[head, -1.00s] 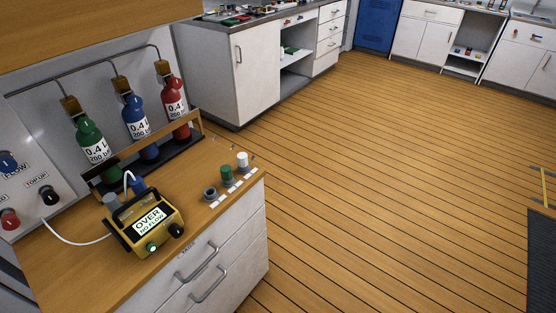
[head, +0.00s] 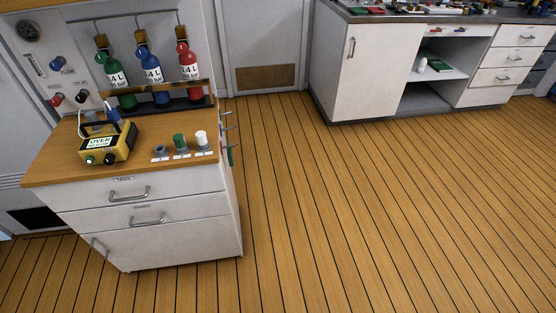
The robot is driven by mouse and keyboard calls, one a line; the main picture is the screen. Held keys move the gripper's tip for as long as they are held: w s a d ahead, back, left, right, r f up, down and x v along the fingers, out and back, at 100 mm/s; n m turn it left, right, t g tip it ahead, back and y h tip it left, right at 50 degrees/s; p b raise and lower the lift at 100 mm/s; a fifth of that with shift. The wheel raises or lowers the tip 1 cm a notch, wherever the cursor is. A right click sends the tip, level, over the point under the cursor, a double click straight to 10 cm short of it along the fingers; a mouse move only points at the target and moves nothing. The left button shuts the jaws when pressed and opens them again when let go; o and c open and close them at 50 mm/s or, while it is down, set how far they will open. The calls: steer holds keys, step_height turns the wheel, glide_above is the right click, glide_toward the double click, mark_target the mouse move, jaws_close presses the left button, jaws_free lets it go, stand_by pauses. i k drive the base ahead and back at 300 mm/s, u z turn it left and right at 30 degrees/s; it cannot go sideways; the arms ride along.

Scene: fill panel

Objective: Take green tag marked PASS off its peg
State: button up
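A thin green piece (head: 230,155) hangs at the right side of the wood-topped cabinet, below the worktop's edge. It is seen nearly edge-on, and no lettering on it can be read, so I cannot confirm that it is the PASS tag. Several small grey pegs (head: 227,128) stick out from that same side. How the green piece sits on its peg is too small to tell. My gripper is not in view.
The cabinet's worktop (head: 60,170) holds a yellow meter (head: 108,143) and three small caps or vials, one a green cap (head: 180,142). Green, blue and red bottles (head: 188,65) stand behind. Open plank floor (head: 350,210) lies to the right. Another white cabinet (head: 345,70) stands farther back.

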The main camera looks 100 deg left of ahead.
mark_target(231, 154)
steer(key=i, duration=0.65)
steer(key=u, duration=3.6)
steer(key=k, duration=0.4)
steer(key=z, duration=0.7)
steer(key=i, duration=0.9)
steer(key=u, duration=0.5)
steer(key=i, duration=0.95)
steer(key=u, duration=0.85)
